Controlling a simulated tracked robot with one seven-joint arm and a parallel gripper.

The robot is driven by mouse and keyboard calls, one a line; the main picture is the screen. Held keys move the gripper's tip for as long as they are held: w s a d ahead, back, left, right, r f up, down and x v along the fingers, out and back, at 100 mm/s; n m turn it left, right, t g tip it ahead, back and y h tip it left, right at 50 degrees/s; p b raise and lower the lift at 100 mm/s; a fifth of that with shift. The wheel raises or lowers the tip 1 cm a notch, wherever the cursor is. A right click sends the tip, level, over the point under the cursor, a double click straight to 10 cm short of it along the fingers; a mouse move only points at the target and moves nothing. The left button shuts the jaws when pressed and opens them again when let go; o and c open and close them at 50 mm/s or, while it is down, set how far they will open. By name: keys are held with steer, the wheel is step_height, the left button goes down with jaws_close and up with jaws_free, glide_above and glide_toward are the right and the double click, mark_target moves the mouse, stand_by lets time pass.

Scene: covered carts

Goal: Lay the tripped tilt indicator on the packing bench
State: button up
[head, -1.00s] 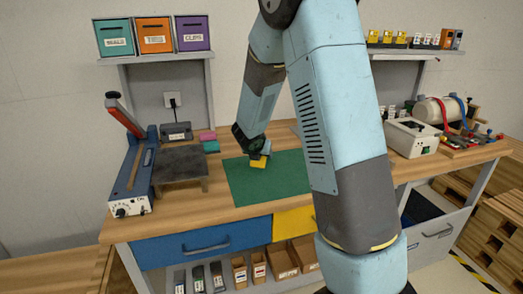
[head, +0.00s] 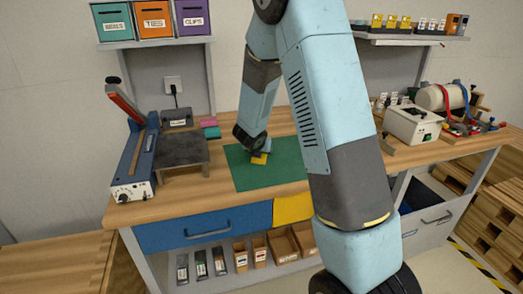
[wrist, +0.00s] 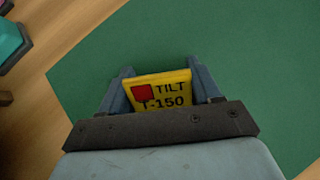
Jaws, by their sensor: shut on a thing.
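The tilt indicator (wrist: 158,90) is a yellow plate marked "TILT" and "T-150" with a red square, seen in the wrist view. My gripper (wrist: 160,88) is shut on it, one finger at each side. In the head view the yellow indicator (head: 259,159) shows at the tip of my gripper (head: 263,153), over the green mat (head: 285,175) on the packing bench (head: 200,205). I cannot tell whether the indicator touches the mat. Its lower edge is hidden by the gripper body in the wrist view.
A blue sealer (head: 135,165) and a dark stand (head: 180,151) are left of the mat. A white box (head: 413,123) stands on the right. Shelves with bins (head: 152,19) and small yellow units (head: 391,21) rise behind. The mat around the gripper is clear.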

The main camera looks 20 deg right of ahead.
steer(key=shift+f, duration=0.1)
steer(key=o, duration=1.2)
steer(key=c, duration=0.6)
steer(key=shift+o, duration=0.2)
steer(key=shift+w+d+r, duration=0.3)
steer(key=shift+w+r, duration=0.2)
steer(key=shift+r, duration=0.6)
steer(key=shift+w+d+r, duration=0.3)
steer(key=shift+w+r, duration=0.25)
steer(key=shift+r, duration=0.6)
steer(key=shift+w+d+r, duration=0.3)
steer(key=shift+w+r, duration=0.2)
steer(key=shift+r, duration=0.6)
